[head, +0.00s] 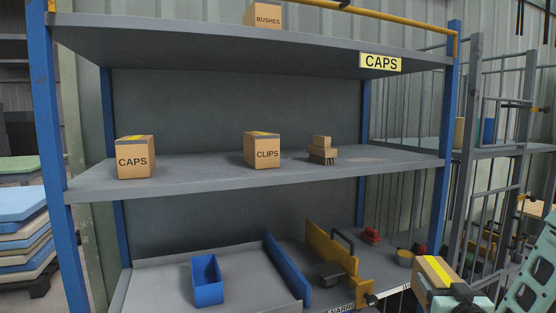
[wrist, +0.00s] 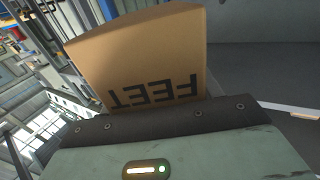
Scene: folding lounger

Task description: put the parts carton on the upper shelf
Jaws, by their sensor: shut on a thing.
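A brown carton with yellow tape (head: 436,270) is held in my gripper (head: 456,297) at the lower right of the head view. In the wrist view the carton (wrist: 145,60) reads FEET, upside down in the picture, and the dark jaw edge (wrist: 165,122) lies against it. The carton is in front of the rack's lower right, below the middle shelf in the picture. The grey upper shelf (head: 230,45) has a yellow CAPS sign (head: 380,63) on its front edge near the right. A BUSHES carton (head: 265,16) stands on it, cut off by the frame top.
The middle shelf (head: 210,170) holds a CAPS carton (head: 136,158), a CLIPS carton (head: 263,151) and a brush (head: 322,152). The lower deck has a blue bin (head: 207,281) and blue and yellow dividers. A yellow rail (head: 400,18) runs above the upper shelf. Blue posts flank the rack.

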